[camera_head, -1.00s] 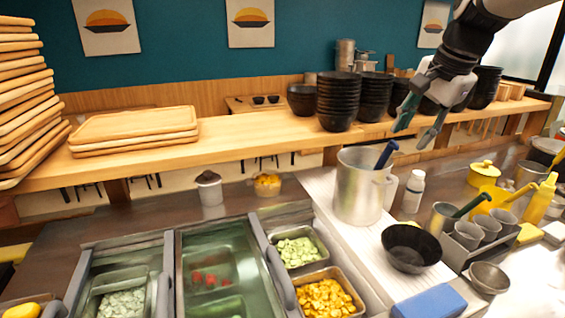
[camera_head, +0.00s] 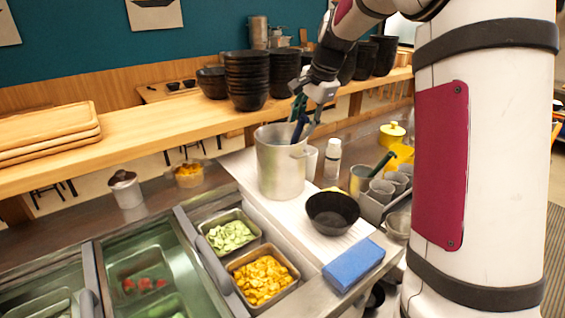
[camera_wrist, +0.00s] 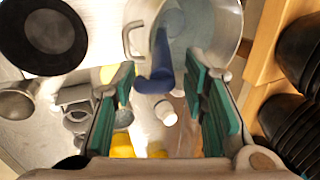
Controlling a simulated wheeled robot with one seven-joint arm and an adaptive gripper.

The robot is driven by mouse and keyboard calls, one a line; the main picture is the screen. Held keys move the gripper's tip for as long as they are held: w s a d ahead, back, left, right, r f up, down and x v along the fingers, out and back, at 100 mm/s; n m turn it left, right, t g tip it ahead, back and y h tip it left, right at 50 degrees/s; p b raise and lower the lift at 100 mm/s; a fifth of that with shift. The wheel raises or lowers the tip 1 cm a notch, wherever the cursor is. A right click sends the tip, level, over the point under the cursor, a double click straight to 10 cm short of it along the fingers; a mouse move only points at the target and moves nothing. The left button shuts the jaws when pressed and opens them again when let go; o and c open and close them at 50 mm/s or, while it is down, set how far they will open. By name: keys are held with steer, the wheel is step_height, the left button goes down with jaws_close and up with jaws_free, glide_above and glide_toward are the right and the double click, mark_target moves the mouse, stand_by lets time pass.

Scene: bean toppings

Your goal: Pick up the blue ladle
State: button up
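The blue ladle's handle (camera_head: 298,130) sticks up out of a tall metal pot (camera_head: 279,172) on the white counter board. The rest of the ladle is hidden in the pot in the head view. My gripper (camera_head: 306,112) is right at the handle, just above the pot's rim. In the wrist view my gripper (camera_wrist: 160,78) has its green-padded fingers apart, with the blue handle (camera_wrist: 158,65) showing between them. I see gaps on both sides of the handle. The pot (camera_wrist: 228,48) lies at the top of that view.
A black bowl (camera_head: 332,212) and blue sponge block (camera_head: 353,262) stand in front of the pot. A white bottle (camera_head: 332,160) stands to its right. Stacked black bowls (camera_head: 247,80) line the wooden shelf (camera_head: 150,125) behind. Topping trays (camera_head: 262,278) lie at front left.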

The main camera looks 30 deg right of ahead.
mark_target(298, 141)
steer(key=p+x, duration=0.1)
steer(key=x, duration=0.4)
steer(key=shift+a, duration=0.1)
jaws_close()
